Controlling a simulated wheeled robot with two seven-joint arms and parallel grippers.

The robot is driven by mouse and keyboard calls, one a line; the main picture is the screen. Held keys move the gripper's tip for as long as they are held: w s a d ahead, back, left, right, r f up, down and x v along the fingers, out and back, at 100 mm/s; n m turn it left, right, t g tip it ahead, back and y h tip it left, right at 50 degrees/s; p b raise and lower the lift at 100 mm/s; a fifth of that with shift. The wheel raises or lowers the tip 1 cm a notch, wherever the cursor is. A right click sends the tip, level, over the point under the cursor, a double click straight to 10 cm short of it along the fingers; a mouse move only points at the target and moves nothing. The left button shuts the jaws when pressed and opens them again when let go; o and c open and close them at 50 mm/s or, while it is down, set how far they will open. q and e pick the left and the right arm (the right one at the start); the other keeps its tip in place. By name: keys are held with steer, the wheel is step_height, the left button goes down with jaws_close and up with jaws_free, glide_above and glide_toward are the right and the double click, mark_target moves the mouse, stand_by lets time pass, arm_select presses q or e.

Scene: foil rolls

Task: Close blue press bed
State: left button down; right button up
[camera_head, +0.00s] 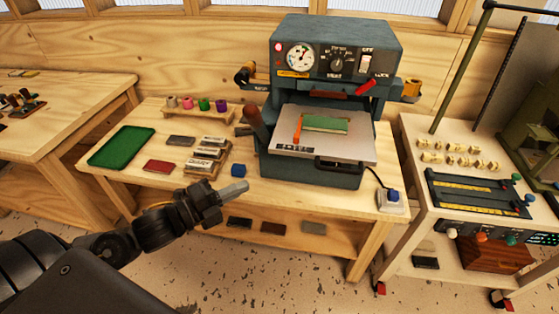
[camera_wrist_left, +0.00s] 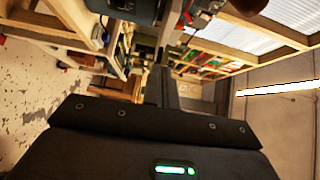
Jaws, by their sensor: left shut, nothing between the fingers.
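The blue-grey press (camera_head: 325,41) stands on the wooden workbench, with a gauge, knob and switch on its front. Its flat grey bed (camera_head: 345,151) sticks out toward me, below the upper housing. A green piece (camera_head: 326,124) and an orange strip (camera_head: 297,130) lie on the bed. A dark handle (camera_head: 340,167) is at the bed's front edge. My left gripper (camera_head: 238,187) is shut and empty, left of and in front of the press, apart from the bed. In the left wrist view only a blue-grey part at the top edge may be the press. My right gripper is not in view.
A brown-handled lever (camera_head: 254,121) rises at the press's left side. A small blue block (camera_head: 238,170), stacked type blocks (camera_head: 205,158) and a green tray (camera_head: 121,146) lie left on the bench. A cart (camera_head: 410,128) stands right.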

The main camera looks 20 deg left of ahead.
arm_select(q)
steer(key=r, duration=0.1)
steer(key=p, duration=0.4)
glide_toward(290, 154)
steer(key=w+d, duration=0.1)
steer(key=d, duration=0.3)
steer(key=w, duration=0.1)
steer(key=w+p, duration=0.1)
steer(key=w, duration=0.1)
steer(key=shift+w+a+r+h+p, duration=0.1)
steer(key=shift+w+a+h+p, duration=0.05)
steer(key=shift+a+h+p, duration=0.2)
steer(key=shift+w+a, duration=0.15)
steer(key=shift+w, duration=0.4)
